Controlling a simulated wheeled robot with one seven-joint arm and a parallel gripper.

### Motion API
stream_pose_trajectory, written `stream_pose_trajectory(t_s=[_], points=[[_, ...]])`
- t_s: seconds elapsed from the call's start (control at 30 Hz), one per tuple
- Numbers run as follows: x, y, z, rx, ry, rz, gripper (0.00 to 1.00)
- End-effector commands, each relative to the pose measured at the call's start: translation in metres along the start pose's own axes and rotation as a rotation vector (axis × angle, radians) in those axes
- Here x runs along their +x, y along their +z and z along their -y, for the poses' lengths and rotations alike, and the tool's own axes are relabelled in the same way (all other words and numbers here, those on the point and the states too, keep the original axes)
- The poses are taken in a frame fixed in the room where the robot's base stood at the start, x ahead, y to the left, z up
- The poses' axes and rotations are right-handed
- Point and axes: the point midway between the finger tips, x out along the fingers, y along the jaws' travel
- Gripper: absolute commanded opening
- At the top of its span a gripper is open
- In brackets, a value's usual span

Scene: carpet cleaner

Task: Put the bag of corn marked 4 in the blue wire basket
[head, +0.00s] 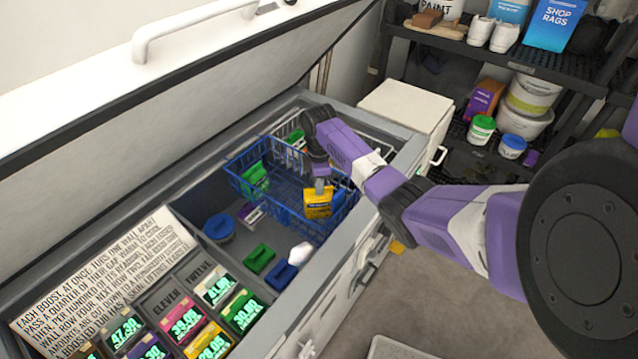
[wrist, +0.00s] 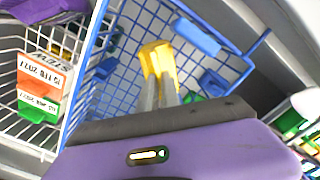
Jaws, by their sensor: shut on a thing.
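My gripper (head: 320,187) is shut on a yellow bag (head: 318,204), which hangs below the fingers. The bag also shows between the fingertips in the wrist view (wrist: 158,58); no number on it can be read. The blue wire basket (head: 283,213) sits inside the open chest freezer. The bag is over or within the basket's right part, near its front side; I cannot tell whether it touches the floor or wall. In the wrist view the basket's blue wires (wrist: 118,88) surround the bag. A green pack (head: 255,177) is in the basket's left part.
A white wire basket (wrist: 22,125) with an orange, white and green pack (wrist: 40,90) adjoins the blue one. The freezer lid (head: 150,85) stands open behind. Green and blue packs and several glowing-numbered boxes (head: 186,325) lie at the freezer's near left.

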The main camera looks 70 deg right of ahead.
Motion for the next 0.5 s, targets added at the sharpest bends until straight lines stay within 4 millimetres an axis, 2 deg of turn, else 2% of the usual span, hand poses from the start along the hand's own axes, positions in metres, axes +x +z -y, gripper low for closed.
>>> stream_pose_trajectory(t_s=[0.4,0.43,0.5], points=[[0.0051,0.0,-0.0004,-0.001,0.001,0.0,0.0],[0.0051,0.0,-0.0004,-0.001,0.001,0.0,0.11],[0.0051,0.0,-0.0004,0.0,0.001,0.0,0.25]])
